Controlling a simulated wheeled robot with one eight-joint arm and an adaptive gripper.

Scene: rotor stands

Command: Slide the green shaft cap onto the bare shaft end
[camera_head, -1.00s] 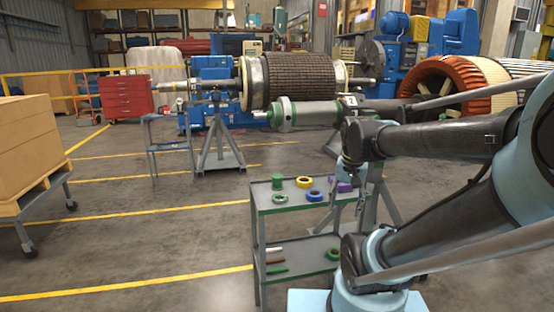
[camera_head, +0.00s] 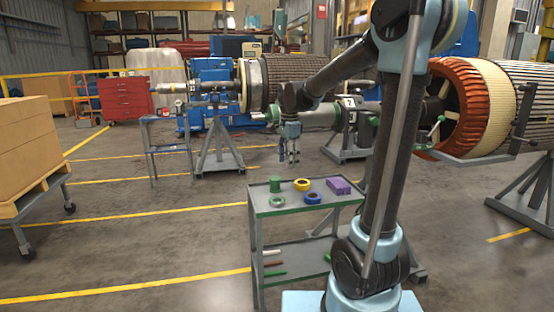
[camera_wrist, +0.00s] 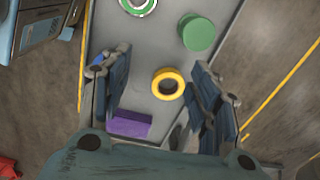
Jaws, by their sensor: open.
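The green shaft cap, a short green cylinder (camera_head: 275,184), stands upright at the back left of the cart's top shelf. It also shows in the wrist view (camera_wrist: 198,33), at the upper right, beyond the fingers. My gripper (camera_head: 289,160) points down in the air above the cart; its fingers (camera_wrist: 157,90) are spread and empty. In the wrist view, a yellow ring lies below the gap between them. A grey-green shaft (camera_head: 320,115) with a green collar at its left lies behind my gripper, partly hidden by my arm. I cannot tell which shaft end is the bare one.
The cart's top (camera_head: 262,210) also holds the yellow ring (camera_head: 296,185), a blue ring (camera_head: 312,202), a green-and-white ring (camera_head: 272,204) and a purple block (camera_head: 339,185). A stand (camera_head: 218,155) and a large orange-wound coil (camera_head: 445,80) are nearby. Open floor lies left of the cart.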

